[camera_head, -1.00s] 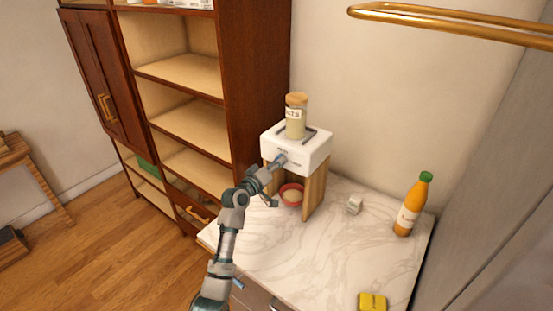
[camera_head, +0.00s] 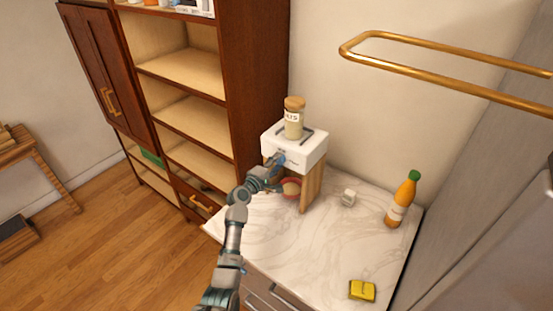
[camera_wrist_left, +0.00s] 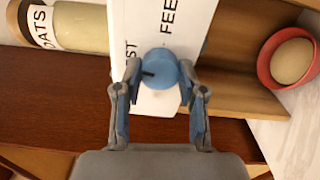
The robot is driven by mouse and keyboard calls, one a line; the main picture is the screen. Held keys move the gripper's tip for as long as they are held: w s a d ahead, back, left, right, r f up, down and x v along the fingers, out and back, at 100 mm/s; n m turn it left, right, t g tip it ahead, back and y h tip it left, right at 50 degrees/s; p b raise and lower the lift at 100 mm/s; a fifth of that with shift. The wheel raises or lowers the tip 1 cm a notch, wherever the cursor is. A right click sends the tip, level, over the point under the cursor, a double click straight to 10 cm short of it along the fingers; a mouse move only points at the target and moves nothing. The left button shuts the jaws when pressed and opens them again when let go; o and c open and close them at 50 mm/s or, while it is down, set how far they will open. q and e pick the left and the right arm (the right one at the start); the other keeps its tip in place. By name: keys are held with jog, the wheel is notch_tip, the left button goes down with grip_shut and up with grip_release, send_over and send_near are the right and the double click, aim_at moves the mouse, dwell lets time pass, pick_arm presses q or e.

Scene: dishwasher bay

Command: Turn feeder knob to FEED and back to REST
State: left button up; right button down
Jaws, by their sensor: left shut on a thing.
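The white feeder (camera_head: 297,147) stands on wooden legs at the back of the marble counter, with a jar labelled OATS (camera_wrist_left: 83,28) on top. Its blue knob (camera_wrist_left: 158,66) is on the front, between the partly hidden REST lettering and the FEED lettering. The knob's dark mark lies on the REST side. My left gripper (camera_head: 278,161) is at the feeder's front. In the left wrist view its fingers (camera_wrist_left: 160,88) are closed on the knob, one on each side. A red bowl (camera_wrist_left: 267,62) with pale contents sits under the feeder. My right gripper is out of view.
An orange bottle (camera_head: 399,205), a small white block (camera_head: 348,197) and a yellow object (camera_head: 362,290) stand on the marble counter (camera_head: 310,240). A brown shelf unit (camera_head: 258,80) is left behind the feeder. A brass rail (camera_head: 440,82) is upper right. The counter's middle is clear.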

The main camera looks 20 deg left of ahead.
pick_arm(q)
jog(key=shift+f+n+p, duration=0.15)
jog(key=shift+n+p, duration=0.4)
jog(key=shift+n, duration=0.25)
jog(key=o, duration=1.1)
jog(key=shift+o, duration=0.2)
jog(key=shift+w+f, duration=0.1)
jog(key=shift+w, duration=0.1)
jog(key=shift+s, duration=0.15)
jog(key=v, duration=1.1)
jog(key=shift+s+a, duration=0.2)
jog(key=shift+s, duration=0.05)
